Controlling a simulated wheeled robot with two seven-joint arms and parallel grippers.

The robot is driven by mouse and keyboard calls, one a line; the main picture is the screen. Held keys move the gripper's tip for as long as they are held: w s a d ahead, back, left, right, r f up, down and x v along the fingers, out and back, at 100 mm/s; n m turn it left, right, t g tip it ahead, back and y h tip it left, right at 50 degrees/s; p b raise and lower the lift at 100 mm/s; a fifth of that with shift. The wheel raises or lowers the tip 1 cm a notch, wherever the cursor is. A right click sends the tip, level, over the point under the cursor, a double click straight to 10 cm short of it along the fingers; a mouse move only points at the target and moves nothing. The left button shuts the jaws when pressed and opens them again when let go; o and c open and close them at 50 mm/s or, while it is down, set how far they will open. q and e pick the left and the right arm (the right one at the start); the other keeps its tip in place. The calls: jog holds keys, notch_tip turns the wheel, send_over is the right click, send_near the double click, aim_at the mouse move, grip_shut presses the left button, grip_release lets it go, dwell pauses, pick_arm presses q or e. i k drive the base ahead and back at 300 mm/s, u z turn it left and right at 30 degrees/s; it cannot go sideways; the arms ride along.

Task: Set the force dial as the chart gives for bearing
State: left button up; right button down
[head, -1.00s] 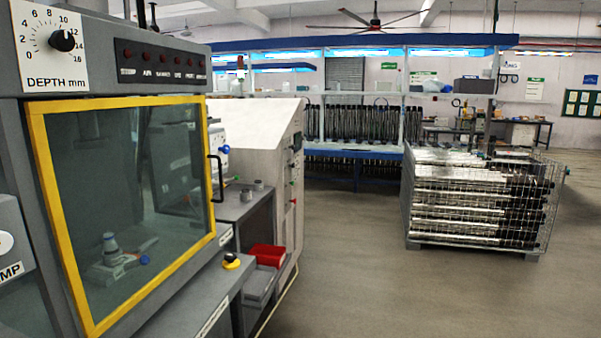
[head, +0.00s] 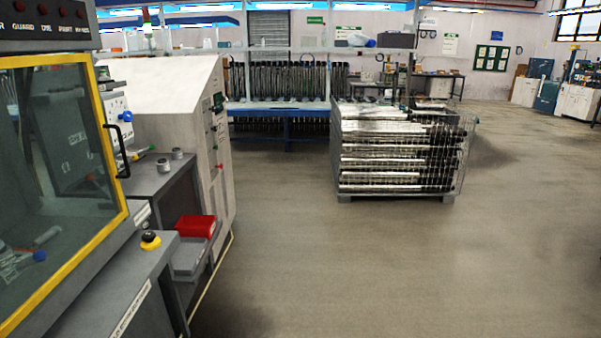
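No force dial and no chart can be made out in the head view now. A grey machine with a yellow-framed glass guard door (head: 118,180) stands at the left, cut off by the picture's edge. A row of labelled red indicators (head: 45,10) runs along its top panel. Behind the glass a fixture with a blue knob (head: 39,256) shows dimly. A white panel with a blue knob (head: 125,116) is partly hidden behind the door's edge. Neither of my grippers is in view.
A yellow-and-black button (head: 150,241) sits on the machine's front ledge. A red bin (head: 195,227) is beside a pale sloped cabinet (head: 185,110). A wire cage of metal tubes (head: 400,155) stands mid-floor. Open floor (head: 400,270) lies in front and to the right.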

aim_at(126, 115)
jog(key=z, duration=0.9)
jog(key=i, duration=2.05)
jog(key=u, duration=0.3)
jog(key=i, duration=1.45)
jog(key=u, duration=1.7)
jog(key=i, duration=0.45)
jog(key=u, duration=0.85)
jog(key=k, duration=1.25)
jog(key=u, duration=1.3)
jog(key=i, duration=0.65)
jog(key=u, duration=0.75)
jog(key=i, duration=1.55)
jog(key=z, duration=0.6)
